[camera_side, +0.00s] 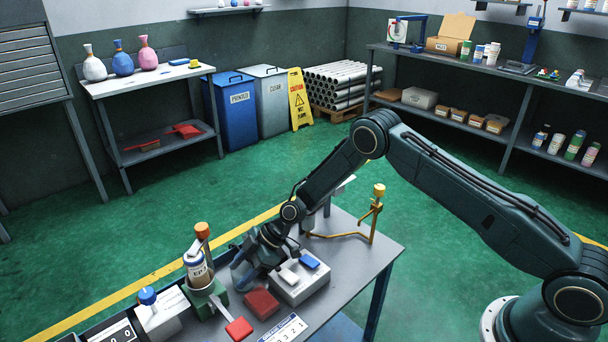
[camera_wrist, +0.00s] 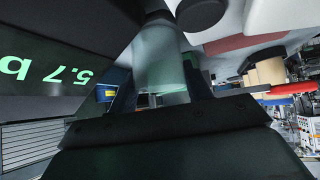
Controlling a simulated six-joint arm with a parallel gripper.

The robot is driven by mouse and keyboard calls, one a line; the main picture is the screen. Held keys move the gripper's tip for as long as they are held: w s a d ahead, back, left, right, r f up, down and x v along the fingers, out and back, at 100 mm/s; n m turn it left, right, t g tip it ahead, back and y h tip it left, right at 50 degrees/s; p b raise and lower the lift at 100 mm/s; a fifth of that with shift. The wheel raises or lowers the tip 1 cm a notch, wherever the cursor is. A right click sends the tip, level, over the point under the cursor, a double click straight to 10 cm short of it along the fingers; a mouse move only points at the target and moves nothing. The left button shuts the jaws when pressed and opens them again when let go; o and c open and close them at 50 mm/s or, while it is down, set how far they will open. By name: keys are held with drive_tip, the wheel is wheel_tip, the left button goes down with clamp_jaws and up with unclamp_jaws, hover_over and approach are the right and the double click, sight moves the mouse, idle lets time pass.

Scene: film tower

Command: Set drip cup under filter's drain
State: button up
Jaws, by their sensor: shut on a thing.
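In the wrist view, my gripper (camera_wrist: 160,60) is shut on a clear, pale cylinder, which looks like the drip cup (camera_wrist: 163,68). It sits between the two fingers. A dark round part (camera_wrist: 200,13) is close by at the top; I cannot tell whether it is the filter's drain. That unit may be the filter. The cup cannot be made out in the side view, and its gap to any drain is unclear.
A grey box with a blue and a white pad (camera_side: 299,281) and a red block (camera_side: 261,303) lie close to my gripper. A brass stand (camera_side: 374,213) is at the bench's right. A blue-knobbed unit (camera_side: 158,311) stands left. A dark panel (camera_wrist: 50,55) reads 5.7.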

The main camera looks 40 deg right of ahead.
drive_tip(key=shift+r, duration=0.15)
wheel_tip(320, 180, up, 20)
idle(0.7)
idle(0.6)
